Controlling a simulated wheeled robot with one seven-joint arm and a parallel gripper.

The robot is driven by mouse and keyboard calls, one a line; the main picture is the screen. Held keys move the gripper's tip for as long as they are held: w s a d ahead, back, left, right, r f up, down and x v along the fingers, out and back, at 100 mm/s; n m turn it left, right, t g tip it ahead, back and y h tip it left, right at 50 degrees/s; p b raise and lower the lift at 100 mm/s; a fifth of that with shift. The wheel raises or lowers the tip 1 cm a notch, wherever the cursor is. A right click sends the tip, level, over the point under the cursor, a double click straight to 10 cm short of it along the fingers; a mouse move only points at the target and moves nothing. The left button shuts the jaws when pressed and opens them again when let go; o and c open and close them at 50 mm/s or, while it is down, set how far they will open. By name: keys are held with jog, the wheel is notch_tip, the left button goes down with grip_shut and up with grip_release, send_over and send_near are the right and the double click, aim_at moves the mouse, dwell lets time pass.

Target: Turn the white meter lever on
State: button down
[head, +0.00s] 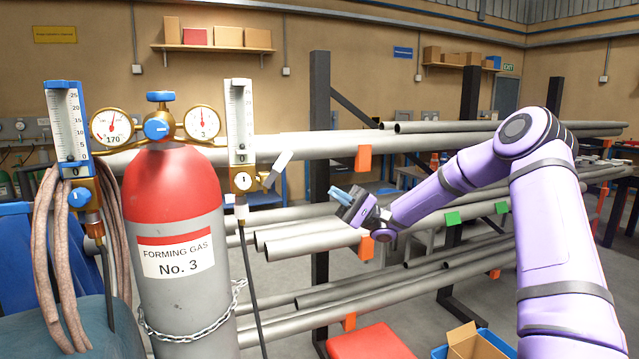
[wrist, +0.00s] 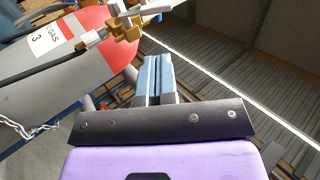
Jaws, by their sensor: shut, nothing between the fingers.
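The white meter (head: 240,122) stands upright at the right side of the gas cylinder's regulator, with a brass valve body (head: 243,181) below it. Its white lever (head: 279,167) slants up and to the right from the valve. My gripper (head: 334,191) is to the right of the lever and slightly lower in the picture, apart from it. Its blue fingers are together and empty, also in the wrist view (wrist: 159,72).
A red-topped grey cylinder (head: 178,240) with a chain stands left of the meter. A blue-capped meter (head: 68,125) and looped hoses (head: 50,250) are further left. Pipe racks (head: 320,230) stand behind my gripper. A dark hose (head: 250,280) hangs below the white meter.

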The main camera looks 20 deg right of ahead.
send_near(283, 152)
jog(key=x, duration=0.5)
jog(key=shift+a+f, duration=0.3)
jog(key=shift+a, duration=0.15)
jog(key=shift+a+r+h, duration=0.4)
jog(key=shift+r+h, duration=0.2)
jog(key=shift+h, duration=0.45)
jog(key=shift+a+r+h, duration=0.4)
jog(key=shift+r+h, duration=0.15)
jog(key=shift+h, duration=0.5)
jog(key=shift+a+r+h, duration=0.3)
jog(key=shift+a+h, duration=0.1)
jog(key=shift+h, duration=0.45)
jog(key=shift+a+r+h, duration=0.3)
jog(key=shift+a+h, duration=0.1)
jog(key=shift+h, duration=0.45)
